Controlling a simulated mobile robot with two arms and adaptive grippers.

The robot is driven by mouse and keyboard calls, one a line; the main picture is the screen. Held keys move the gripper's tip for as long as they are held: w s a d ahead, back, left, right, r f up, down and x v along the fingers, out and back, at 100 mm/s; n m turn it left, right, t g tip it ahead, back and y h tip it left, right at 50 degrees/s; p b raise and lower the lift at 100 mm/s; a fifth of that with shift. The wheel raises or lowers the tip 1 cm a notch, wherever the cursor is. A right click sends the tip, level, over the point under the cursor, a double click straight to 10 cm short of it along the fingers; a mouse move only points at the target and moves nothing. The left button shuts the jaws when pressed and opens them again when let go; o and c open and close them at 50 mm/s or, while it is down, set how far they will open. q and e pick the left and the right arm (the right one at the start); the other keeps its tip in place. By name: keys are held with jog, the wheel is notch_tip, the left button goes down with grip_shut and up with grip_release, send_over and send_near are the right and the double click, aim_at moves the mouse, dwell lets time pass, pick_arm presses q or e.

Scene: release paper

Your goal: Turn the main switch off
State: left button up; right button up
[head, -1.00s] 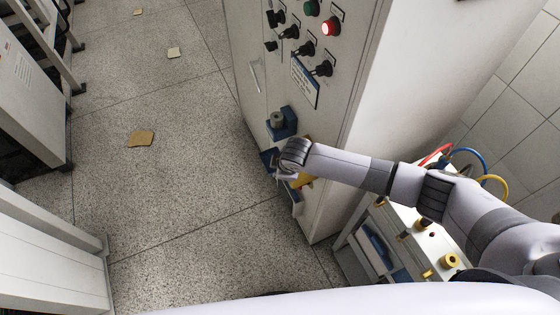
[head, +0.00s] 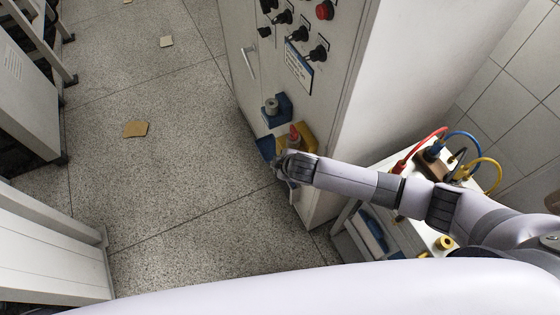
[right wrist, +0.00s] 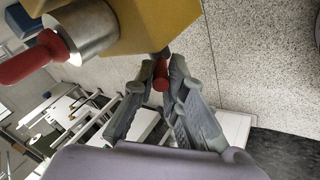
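A yellow switch box (head: 309,134) with a red handle (head: 294,134) is mounted low on the grey cabinet's front. In the right wrist view the yellow box (right wrist: 155,20) is close up, with a silver cylinder (right wrist: 88,32) and the red handle (right wrist: 28,65) at left. My right gripper (head: 281,163) is just below and left of the box. Its fingertips (right wrist: 162,68) are close together, away from the red handle. A small red part (right wrist: 160,84) shows between or behind them; I cannot tell whether they touch it. My left gripper is not in view.
The cabinet (head: 345,110) carries black knobs (head: 297,34), an unlit red lamp (head: 324,10) and a blue unit (head: 277,110) above the yellow box. A small cart (head: 345,232) with coloured cables stands at right. The speckled floor left of the cabinet is mostly clear.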

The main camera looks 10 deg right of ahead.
jog(key=o, duration=0.4)
jog(key=shift+o, duration=0.2)
jog(key=v, duration=1.2)
jog(key=shift+c, duration=0.4)
